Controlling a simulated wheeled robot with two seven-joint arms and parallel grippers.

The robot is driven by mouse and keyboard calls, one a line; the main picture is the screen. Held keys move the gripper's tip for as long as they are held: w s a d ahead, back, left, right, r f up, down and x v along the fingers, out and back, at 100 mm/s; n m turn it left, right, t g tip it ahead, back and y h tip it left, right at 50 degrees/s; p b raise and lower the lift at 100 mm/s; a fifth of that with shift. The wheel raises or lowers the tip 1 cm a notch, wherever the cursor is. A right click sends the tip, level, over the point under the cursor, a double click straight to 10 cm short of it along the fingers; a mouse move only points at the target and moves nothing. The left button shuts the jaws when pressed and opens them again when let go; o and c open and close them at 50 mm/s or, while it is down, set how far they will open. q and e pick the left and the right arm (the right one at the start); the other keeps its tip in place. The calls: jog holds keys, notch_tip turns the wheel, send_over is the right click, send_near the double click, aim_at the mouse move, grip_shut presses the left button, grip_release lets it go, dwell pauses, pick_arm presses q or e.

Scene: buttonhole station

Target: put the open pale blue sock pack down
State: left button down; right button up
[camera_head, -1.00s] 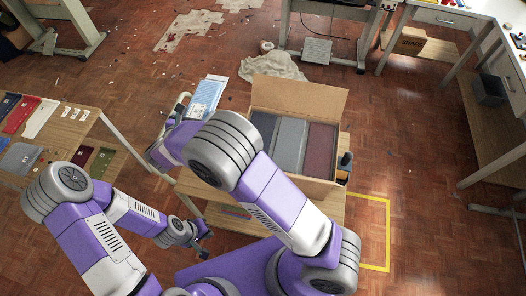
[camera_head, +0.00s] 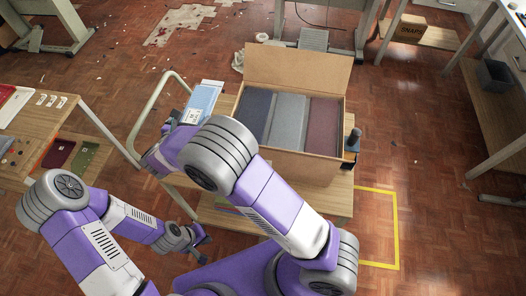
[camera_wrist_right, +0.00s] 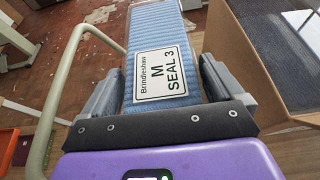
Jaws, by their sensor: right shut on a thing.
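The pale blue sock pack (camera_head: 203,97) has a white label reading "Brindleshaw M SEAL 3". My right gripper (camera_wrist_right: 160,88) is shut on it, with one finger at each side, in the right wrist view. The pack (camera_wrist_right: 155,30) extends away from the fingers, between the cart's handle and the cardboard box. I cannot tell whether it touches the cart top. Whether the pack is open does not show. In the head view my right gripper (camera_head: 180,124) is partly hidden by my arm. My left gripper (camera_head: 201,242) is low and away from the pack; its jaw opening is unclear.
An open cardboard box (camera_head: 297,62) with dark blue, grey and maroon packs stands on a wooden cart (camera_head: 335,197), right of the pale blue pack. The cart's handle (camera_head: 149,108) is at left. A table (camera_head: 62,118) with flat goods stands further left. Yellow tape marks the floor.

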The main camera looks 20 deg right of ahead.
notch_tip(320, 180, down, 7)
jog(key=b, duration=0.5)
jog(key=shift+r, duration=0.2)
jog(key=shift+f, duration=0.1)
notch_tip(320, 180, down, 10)
jog(key=b, duration=0.4)
jog(key=o, duration=0.8)
jog(key=shift+o, duration=0.3)
